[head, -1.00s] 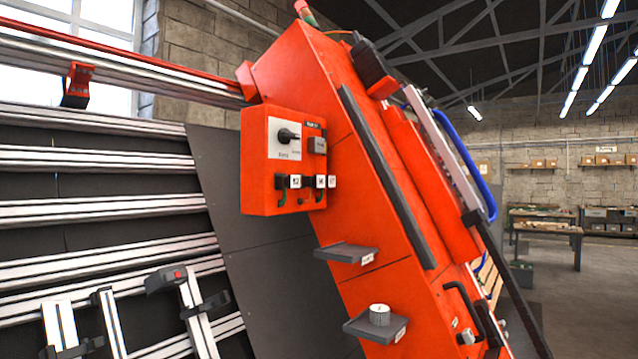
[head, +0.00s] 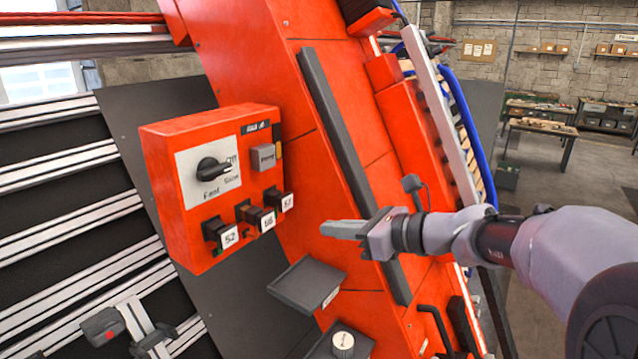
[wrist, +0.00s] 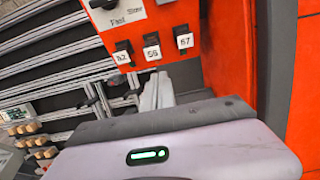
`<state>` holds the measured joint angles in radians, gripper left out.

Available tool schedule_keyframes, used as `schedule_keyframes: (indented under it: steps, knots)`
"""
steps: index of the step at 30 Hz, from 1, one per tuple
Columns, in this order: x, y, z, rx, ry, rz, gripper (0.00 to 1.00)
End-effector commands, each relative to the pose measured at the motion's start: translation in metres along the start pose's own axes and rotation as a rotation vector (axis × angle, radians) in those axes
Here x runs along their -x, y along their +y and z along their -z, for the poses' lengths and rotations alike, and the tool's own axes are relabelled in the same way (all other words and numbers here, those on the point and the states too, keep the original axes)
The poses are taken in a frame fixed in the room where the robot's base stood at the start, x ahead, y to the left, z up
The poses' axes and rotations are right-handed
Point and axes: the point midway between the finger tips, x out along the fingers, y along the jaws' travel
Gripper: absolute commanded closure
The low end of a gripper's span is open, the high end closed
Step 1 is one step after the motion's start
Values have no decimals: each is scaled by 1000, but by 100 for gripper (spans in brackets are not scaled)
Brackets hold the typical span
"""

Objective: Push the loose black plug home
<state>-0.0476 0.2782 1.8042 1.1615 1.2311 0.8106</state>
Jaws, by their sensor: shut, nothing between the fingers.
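Three black plugs with white number tags sit in a row low on the face of the red control box (head: 160,165). They are the left plug (head: 216,232), the middle plug (head: 250,214) and the right plug (head: 275,197). In the wrist view the left plug (wrist: 123,46), middle plug (wrist: 151,38) and right plug (wrist: 182,31) show beyond my fingers. I cannot tell which plug is loose. My gripper (head: 328,229) is shut and empty, right of and slightly below the plugs, apart from them. Its fingers also show in the wrist view (wrist: 157,92).
A black rotary knob (head: 212,168) and a grey button (head: 263,157) sit above the plugs. A grey shelf (head: 307,284) juts out below the box, and a lower one holds a white round knob (head: 343,344). A dark bar (head: 345,150) runs down the red panel.

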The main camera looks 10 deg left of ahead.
Motion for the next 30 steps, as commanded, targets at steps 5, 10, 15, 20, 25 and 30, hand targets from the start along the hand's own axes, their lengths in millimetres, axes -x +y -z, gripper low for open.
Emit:
schedule_keyframes:
  steps: [5,10,15,20,25,30]
  knots:
    - [-29,1,2,0,2,-4,100]
    - [-67,2,2,1,3,-4,100]
    - [-102,2,0,3,3,-3,100]
    - [-124,1,-8,5,3,-1,100]
    - [-135,1,-9,4,2,0,100]
    - [-136,1,-8,5,3,0,100]
